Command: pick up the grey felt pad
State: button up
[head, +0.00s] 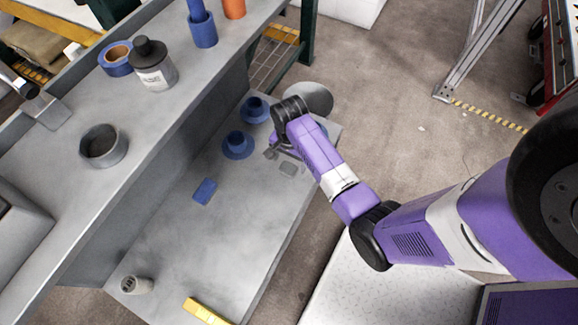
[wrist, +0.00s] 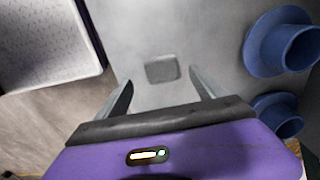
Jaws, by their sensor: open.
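The grey felt pad (head: 288,169) is a small, flat, rounded square lying on the grey lower bench top, near its right edge. In the wrist view the pad (wrist: 162,69) lies ahead of my gripper, between the lines of its two fingers. My gripper (head: 271,152) is just up and left of the pad in the head view. In the wrist view my gripper (wrist: 160,82) is open with nothing between its fingers. I cannot tell exactly how high the fingers are above the bench.
Two blue flanged cups (head: 238,145) (head: 255,109) stand close to my gripper. A blue block (head: 204,191), a grey cylinder (head: 137,285) and a yellow bar (head: 206,311) lie elsewhere on the lower bench. A raised shelf (head: 165,125) runs along the left.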

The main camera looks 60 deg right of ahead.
aim_at(288, 167)
jog(key=f+b, duration=0.1)
jog(key=f, duration=0.4)
jog(key=shift+w, duration=0.2)
jog(key=c, duration=1.6)
notch_tip(288, 167, up, 20)
jog(key=p, duration=0.4)
